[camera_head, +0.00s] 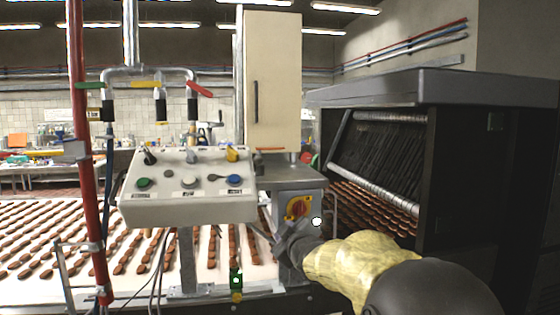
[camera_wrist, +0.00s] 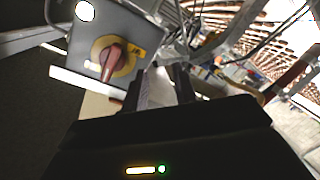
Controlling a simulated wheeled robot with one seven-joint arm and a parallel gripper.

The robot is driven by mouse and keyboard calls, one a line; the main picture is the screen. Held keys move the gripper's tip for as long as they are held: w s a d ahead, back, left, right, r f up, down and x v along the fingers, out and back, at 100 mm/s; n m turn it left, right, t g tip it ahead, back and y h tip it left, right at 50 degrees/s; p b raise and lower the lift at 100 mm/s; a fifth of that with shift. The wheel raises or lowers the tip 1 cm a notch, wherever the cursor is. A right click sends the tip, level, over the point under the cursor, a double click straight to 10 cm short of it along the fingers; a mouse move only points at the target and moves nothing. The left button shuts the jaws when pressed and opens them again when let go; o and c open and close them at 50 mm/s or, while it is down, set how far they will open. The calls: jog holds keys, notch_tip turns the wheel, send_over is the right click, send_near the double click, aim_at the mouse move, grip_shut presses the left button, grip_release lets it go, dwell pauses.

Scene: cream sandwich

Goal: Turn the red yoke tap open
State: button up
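The red yoke tap (camera_head: 199,89) is a red lever at the right end of the metal pipe yoke, above the control box. Its lever slants down to the right. A yellow lever (camera_head: 145,85) and a green lever (camera_head: 89,86) sit to its left, both about level. My gripper (camera_head: 266,237) is low and to the right of the taps, in front of the belt and apart from them. In the wrist view my gripper (camera_wrist: 160,85) shows two dark fingers spread apart, with nothing seen held. The red tap cannot be made out in the wrist view.
A control box (camera_head: 188,208) with knobs stands below the taps. A red rotary switch (camera_head: 298,207) on a grey box is close to my gripper, also in the wrist view (camera_wrist: 113,61). A red post (camera_head: 82,150) stands left. A dark machine (camera_head: 460,170) stands right.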

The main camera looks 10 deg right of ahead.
jog(key=s+a+f+m+g+h, duration=0.1)
jog(key=s+f+m+g, duration=0.25)
jog(key=s+f, duration=0.45)
jog(key=s+f+m+g, duration=0.2)
jog(key=s+f+g, duration=0.2)
jog(key=s+f, duration=0.5)
jog(key=s+a+f+m+g, duration=0.2)
jog(key=s+f+g, duration=0.4)
jog(key=s+f, duration=0.5)
jog(key=s+m, duration=0.1)
jog(key=s, duration=0.2)
jog(key=shift+s+m, duration=0.15)
jog(key=shift+m, duration=0.2)
jog(key=shift+f, duration=0.1)
